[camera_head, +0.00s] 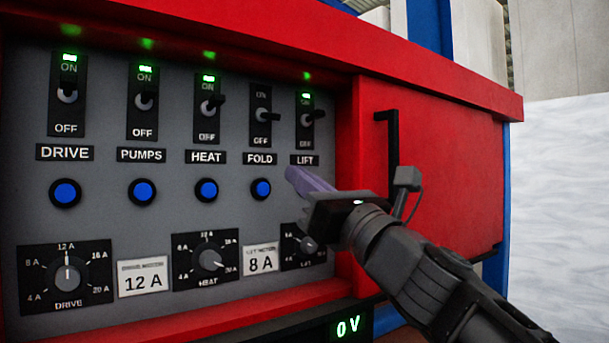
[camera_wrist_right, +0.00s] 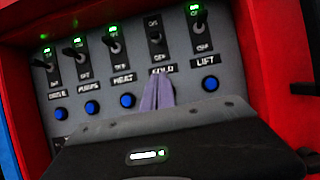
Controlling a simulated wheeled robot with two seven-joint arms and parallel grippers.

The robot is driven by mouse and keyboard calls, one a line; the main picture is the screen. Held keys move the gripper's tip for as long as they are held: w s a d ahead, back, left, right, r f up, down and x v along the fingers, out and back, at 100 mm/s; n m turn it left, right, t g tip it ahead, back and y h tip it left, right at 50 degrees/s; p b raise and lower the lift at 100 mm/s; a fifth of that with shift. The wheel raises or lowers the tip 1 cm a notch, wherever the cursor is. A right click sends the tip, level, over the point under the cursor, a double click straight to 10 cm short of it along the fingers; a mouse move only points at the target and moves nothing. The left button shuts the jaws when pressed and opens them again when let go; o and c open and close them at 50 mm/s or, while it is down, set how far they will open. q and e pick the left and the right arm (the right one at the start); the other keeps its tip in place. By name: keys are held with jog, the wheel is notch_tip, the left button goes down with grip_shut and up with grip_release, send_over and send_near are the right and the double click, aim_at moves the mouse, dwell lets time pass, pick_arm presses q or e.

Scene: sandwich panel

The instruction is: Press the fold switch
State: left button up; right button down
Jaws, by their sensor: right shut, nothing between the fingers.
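The fold switch (camera_head: 265,116) is a black toggle on a dark plate above the FOLD label (camera_head: 260,158). Its green light is off, unlike the other switches. A blue button (camera_head: 261,189) sits below the label. My right gripper (camera_head: 292,175) is shut and empty, its purple fingers in front of the panel, below the LIFT label and right of the blue button. In the right wrist view the fold switch (camera_wrist_right: 156,38) is above the fingertips (camera_wrist_right: 157,78), which overlap the FOLD label's lower edge and hide the button below it. My left gripper is not in view.
The lit DRIVE (camera_head: 68,94), PUMPS (camera_head: 144,100), HEAT (camera_head: 209,104) and LIFT (camera_head: 308,117) switches flank it. Dials line the panel's bottom, partly behind my right gripper. A red overhang (camera_head: 300,50) juts above, and a red door with a black handle (camera_head: 392,150) is at right.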

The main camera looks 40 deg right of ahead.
aim_at(269, 116)
jog(key=w+r+p, duration=0.5)
jog(key=w+r, duration=0.1)
jog(key=r, duration=0.1)
jog(key=shift+r, duration=0.1)
